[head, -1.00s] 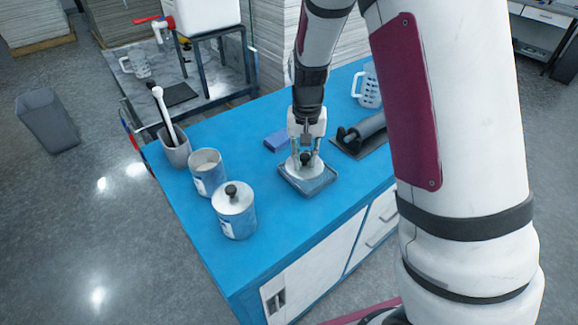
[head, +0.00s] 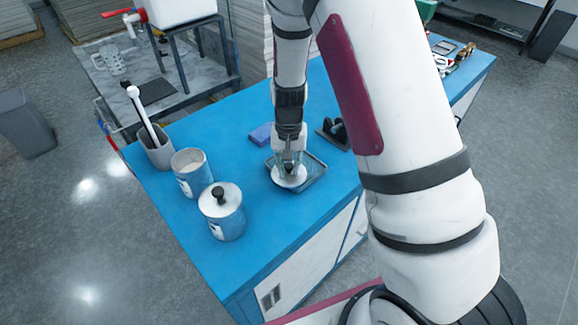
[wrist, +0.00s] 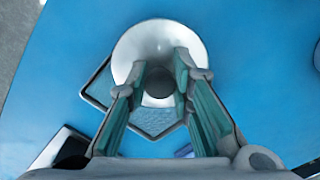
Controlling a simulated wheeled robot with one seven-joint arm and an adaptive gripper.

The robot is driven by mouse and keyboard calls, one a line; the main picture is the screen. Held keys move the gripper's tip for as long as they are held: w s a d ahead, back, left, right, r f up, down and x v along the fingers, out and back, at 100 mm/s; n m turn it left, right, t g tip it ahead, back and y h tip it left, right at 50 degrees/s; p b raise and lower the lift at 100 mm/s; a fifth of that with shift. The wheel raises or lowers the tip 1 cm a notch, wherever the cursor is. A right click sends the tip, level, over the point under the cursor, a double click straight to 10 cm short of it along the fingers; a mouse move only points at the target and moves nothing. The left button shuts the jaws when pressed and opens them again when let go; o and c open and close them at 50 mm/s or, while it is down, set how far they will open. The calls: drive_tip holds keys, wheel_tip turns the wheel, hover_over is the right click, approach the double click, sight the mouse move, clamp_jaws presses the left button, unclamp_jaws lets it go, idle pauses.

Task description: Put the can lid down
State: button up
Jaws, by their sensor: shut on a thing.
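My gripper (head: 289,165) points down and is shut on the black knob of a round silver can lid (head: 289,180). The lid also shows in the wrist view (wrist: 135,47), with the knob between the fingers. The lid overlaps the near left side of a shallow grey tray (head: 316,172) on the blue table; the tray also shows in the wrist view (wrist: 97,80). I cannot tell whether the lid touches the tray. An open can (head: 190,175) with a blue label stands to the left. A second can (head: 224,220) in front of it wears a lid with a black knob.
A grey pot (head: 157,152) with a white-handled tool stands at the table's left corner. A blue block (head: 261,134) lies behind the tray, and a black roller stand (head: 333,135) is partly hidden by my arm. The blue tabletop (head: 245,262) is bare in front.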

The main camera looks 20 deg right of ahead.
sight(289, 166)
drive_tip(key=shift+f, duration=0.35)
drive_tip(key=shift+f, duration=0.15)
drive_tip(key=o, duration=0.9)
drive_tip(key=shift+o, duration=0.2)
wheel_tip(289, 166, up, 13)
drive_tip(key=s+r+n+t+y, duration=0.1)
drive_tip(key=s+r+n+t, duration=0.15)
drive_tip(key=s+r, duration=0.95)
drive_tip(key=s+r+n+t+h, duration=0.1)
drive_tip(key=s+r+n+t, duration=0.1)
drive_tip(key=s+r, duration=0.5)
drive_tip(key=s+t+b, duration=0.1)
drive_tip(key=s, duration=0.2)
drive_tip(key=shift+s+r, duration=0.15)
drive_tip(key=shift+s, duration=0.25)
